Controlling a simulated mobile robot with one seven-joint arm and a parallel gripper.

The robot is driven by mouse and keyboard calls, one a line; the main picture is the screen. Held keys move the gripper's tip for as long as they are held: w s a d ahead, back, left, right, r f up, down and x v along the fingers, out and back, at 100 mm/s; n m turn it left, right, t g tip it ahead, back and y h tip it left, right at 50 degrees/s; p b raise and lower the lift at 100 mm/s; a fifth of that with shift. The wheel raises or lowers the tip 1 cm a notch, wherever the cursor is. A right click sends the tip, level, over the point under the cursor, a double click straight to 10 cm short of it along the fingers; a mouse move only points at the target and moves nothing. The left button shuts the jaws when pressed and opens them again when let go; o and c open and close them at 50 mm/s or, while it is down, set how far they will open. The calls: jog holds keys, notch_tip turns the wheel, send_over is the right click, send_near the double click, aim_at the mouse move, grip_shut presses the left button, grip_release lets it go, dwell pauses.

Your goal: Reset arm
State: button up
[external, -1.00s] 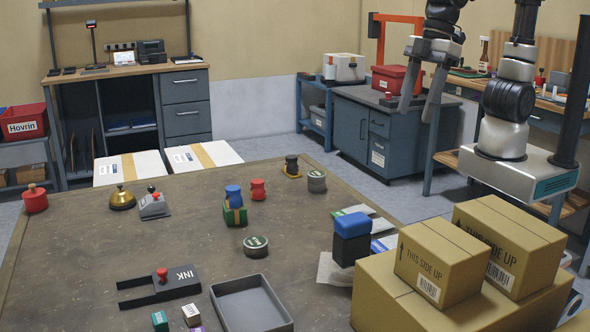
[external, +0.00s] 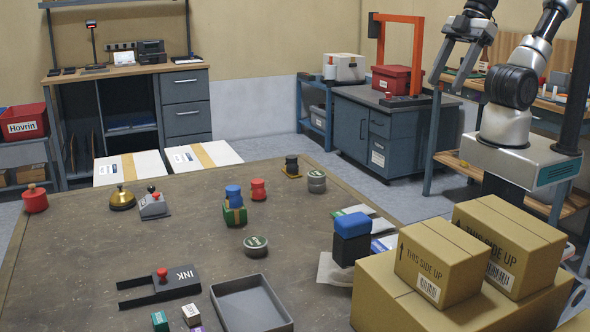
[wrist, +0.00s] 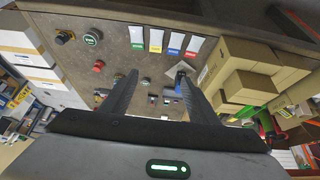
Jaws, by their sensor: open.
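My gripper (external: 450,68) is open and empty in the external view, raised at the upper right beyond the table's far right corner. Its two fingers point downward and stand apart. In the wrist view my gripper (wrist: 158,88) shows both dark fingers spread, with the table behind them and nothing between them in its grasp. My arm's base stands behind the cardboard boxes at the right.
The table (external: 120,240) holds stamps, a bell (external: 122,198), an ink stamp unit (external: 165,283) and a grey tray (external: 252,305). Cardboard boxes (external: 440,262) are stacked at the front right. A grey cabinet (external: 385,135) stands at the back. The air around my gripper looks clear.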

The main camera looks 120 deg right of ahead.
notch_tip(320, 180, up, 9)
jog(key=p, duration=0.6)
jog(key=shift+f, duration=0.1)
